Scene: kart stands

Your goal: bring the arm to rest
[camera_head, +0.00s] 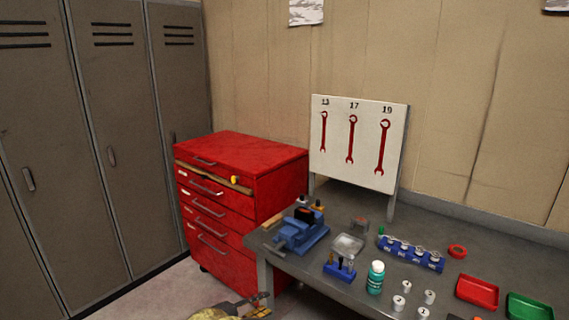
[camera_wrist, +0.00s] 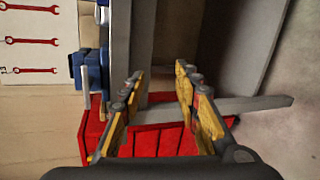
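My gripper (camera_head: 262,304) shows at the bottom edge of the head view, low in front of the workbench's left end. Most of my arm is out of the picture. In the wrist view my gripper (camera_wrist: 160,78) has its two yellow-and-grey fingers spread apart. I see nothing held between them; the red drawer cabinet (camera_wrist: 160,141) shows behind the gap.
The workbench (camera_head: 330,286) carries a blue vise (camera_head: 298,234), a blue socket holder (camera_head: 411,254), a green bottle (camera_head: 376,278), a red tray (camera_head: 477,292) and a green tray (camera_head: 528,308). The red cabinet (camera_head: 262,187) stands left, before grey lockers (camera_head: 110,130). A wrench board (camera_head: 338,150) stands behind.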

